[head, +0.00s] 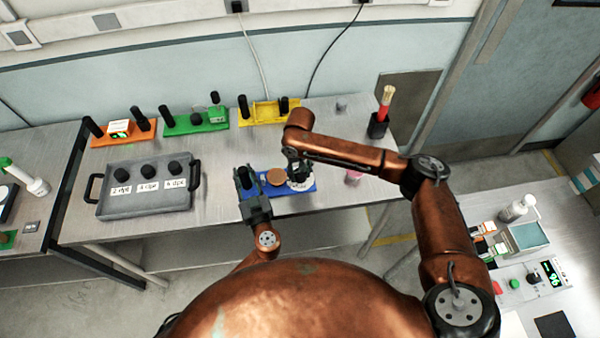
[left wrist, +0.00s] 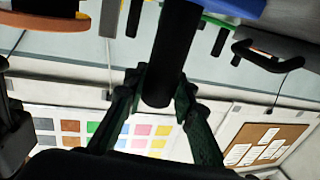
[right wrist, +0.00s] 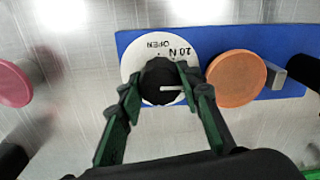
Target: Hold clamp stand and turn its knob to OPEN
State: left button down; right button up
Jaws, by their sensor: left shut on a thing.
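The clamp stand has a blue base (head: 309,187) on the table, with a black post at its left end, an orange-brown disc (right wrist: 236,78) in the middle and a white dial (right wrist: 135,62) at the right. My left gripper (head: 254,205) is shut on the black post (left wrist: 163,55), which stands between its fingers in the left wrist view. My right gripper (right wrist: 160,80) is above the dial, its open fingers on either side of the black knob (right wrist: 157,75).
A grey tray (head: 148,207) with several black knobs is left of the stand. Orange (head: 112,140), green (head: 186,130) and yellow (head: 247,121) modules stand behind. A pink disc (right wrist: 15,83) is beside the blue base. A black holder (head: 378,126) with a red-handled tool stands at the back right.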

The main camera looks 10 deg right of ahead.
jog(key=c, duration=0.4)
jog(key=shift+n, duration=0.4)
jog(key=n, duration=0.3)
jog(key=shift+n, duration=0.3)
jog(key=n, duration=0.4)
jog(key=shift+n, duration=0.3)
jog(key=n, duration=0.4)
jog(key=shift+n, duration=2.5)
jog(key=o, duration=0.9)
jog(key=shift+c, duration=0.2)
